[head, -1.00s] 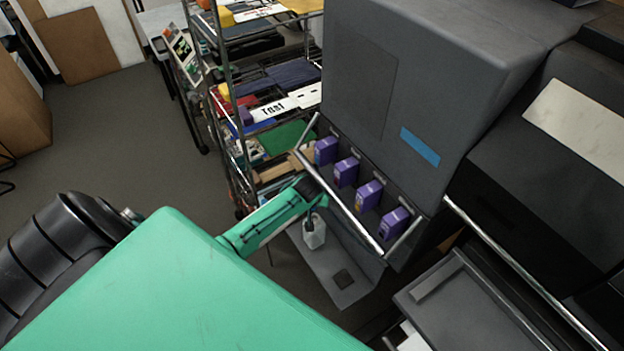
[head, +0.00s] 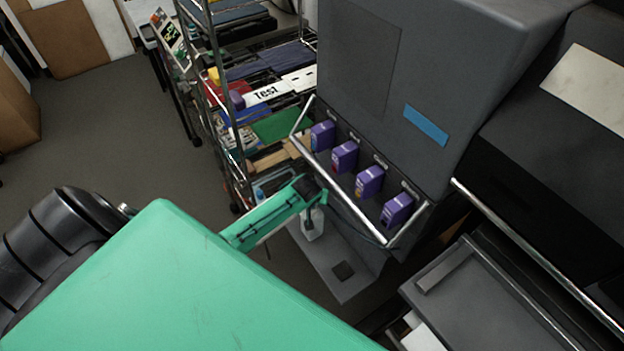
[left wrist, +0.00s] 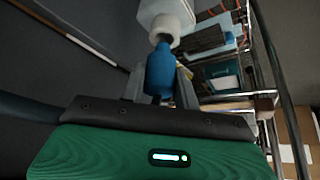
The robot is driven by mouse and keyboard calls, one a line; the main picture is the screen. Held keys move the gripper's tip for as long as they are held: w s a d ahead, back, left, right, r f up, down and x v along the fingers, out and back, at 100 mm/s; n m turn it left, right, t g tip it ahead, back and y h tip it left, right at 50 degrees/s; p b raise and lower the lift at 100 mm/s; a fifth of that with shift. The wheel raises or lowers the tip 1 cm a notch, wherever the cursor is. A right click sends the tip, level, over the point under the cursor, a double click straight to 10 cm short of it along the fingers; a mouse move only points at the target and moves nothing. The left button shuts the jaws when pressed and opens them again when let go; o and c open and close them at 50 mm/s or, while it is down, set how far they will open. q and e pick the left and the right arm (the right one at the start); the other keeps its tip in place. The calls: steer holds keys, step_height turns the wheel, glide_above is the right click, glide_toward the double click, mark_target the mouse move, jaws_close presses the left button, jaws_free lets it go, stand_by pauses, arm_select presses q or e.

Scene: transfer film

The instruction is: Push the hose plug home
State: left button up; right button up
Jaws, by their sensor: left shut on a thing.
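In the left wrist view my left gripper (left wrist: 160,88) is shut on a blue hose plug (left wrist: 160,70). The plug points at the narrow neck of a white container (left wrist: 167,17). Its front end meets or overlaps the neck in this view; I cannot tell how deep it sits. In the head view the green left arm ends in my dark left gripper (head: 310,186) just left of the printer's front rail. The pale container (head: 312,224) shows below it, partly covered; the plug is hidden there. A thin dark line, possibly the hose, runs right from the gripper. My right gripper is out of view.
The grey printer (head: 385,80) holds a row of several purple cartridges (head: 369,181) behind a metal rail (head: 350,205). A wire shelf rack (head: 225,110) stands close left of the gripper. A grey tray (head: 480,300) is at lower right. Open floor (head: 110,130) lies at left.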

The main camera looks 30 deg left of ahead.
arm_select(q)
steer(key=shift+p, duration=0.65)
stand_by(1.1)
steer(key=shift+f, duration=0.15)
steer(key=shift+f+b, duration=0.85)
steer(key=shift+f, duration=0.75)
steer(key=o, duration=1.1)
steer(key=shift+s+d+r, duration=0.1)
steer(key=shift+s+r, duration=0.1)
steer(key=shift+r, duration=0.1)
steer(key=v, duration=1.3)
steer(key=shift+r+p, duration=0.1)
steer(key=shift+p, duration=0.2)
